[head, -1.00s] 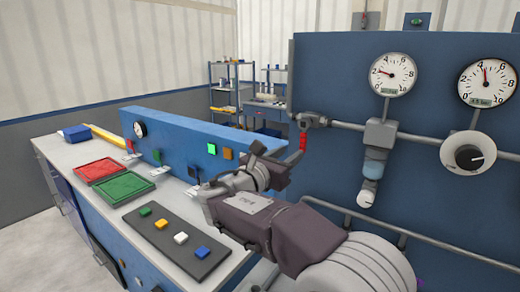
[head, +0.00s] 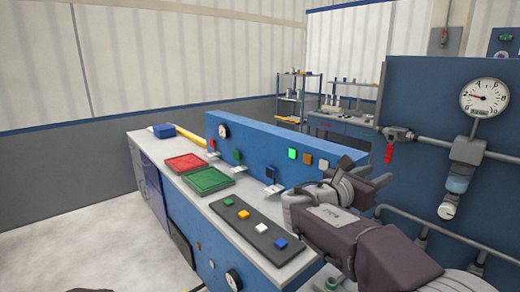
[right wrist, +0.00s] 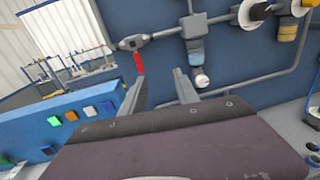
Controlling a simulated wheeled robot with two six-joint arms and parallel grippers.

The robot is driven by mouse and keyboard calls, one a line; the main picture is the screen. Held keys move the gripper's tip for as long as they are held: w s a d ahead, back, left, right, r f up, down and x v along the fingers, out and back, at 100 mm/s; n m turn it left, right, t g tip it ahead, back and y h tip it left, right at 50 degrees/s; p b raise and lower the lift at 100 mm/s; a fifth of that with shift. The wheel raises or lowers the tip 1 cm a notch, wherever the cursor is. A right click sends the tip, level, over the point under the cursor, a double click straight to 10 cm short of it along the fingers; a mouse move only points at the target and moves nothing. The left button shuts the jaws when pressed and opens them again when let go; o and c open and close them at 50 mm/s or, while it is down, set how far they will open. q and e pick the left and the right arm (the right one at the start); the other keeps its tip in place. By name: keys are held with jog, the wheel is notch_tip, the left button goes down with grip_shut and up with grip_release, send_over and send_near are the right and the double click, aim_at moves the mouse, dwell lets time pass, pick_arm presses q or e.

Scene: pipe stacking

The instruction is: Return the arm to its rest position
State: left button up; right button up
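My right arm reaches in from the lower right of the head view. Its gripper (head: 364,173) is in the air in front of the bench's right end and the blue panel. In the right wrist view the two fingers of the gripper (right wrist: 158,80) stand apart with nothing between them. A valve with a red handle (head: 388,156) hangs down from the panel's pipe, just above the gripper in the head view. The red handle (right wrist: 139,63) also shows beyond the left finger in the right wrist view, and contact cannot be told. My left gripper is not in view.
The bench (head: 222,215) carries a red tray (head: 186,162), a green tray (head: 208,180) and a dark board (head: 270,246) with several coloured blocks. The blue panel (head: 425,85) with gauge (head: 484,97) and pipes stands at right. The floor (head: 70,230) at left is clear.

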jog(key=s+d+f+m+g+y+p, duration=0.2)
jog(key=s+d+f+m+g+y, duration=0.15)
jog(key=s+f, duration=0.4)
jog(key=s+d+f+m+g+y+p, duration=0.2)
jog(key=s+f+g, duration=0.25)
jog(key=f, duration=0.65)
jog(key=s+a+f+m+y+p, duration=0.1)
jog(key=s+a+f+m+y, duration=0.8)
jog(key=a+f+m, duration=0.5)
jog(key=s+a+m, duration=0.1)
jog(key=m, duration=0.4)
jog(key=shift+s+f+m+g, duration=0.2)
jog(key=shift+m+g, duration=0.15)
jog(key=shift+g, duration=0.05)
jog(key=shift+y, duration=0.25)
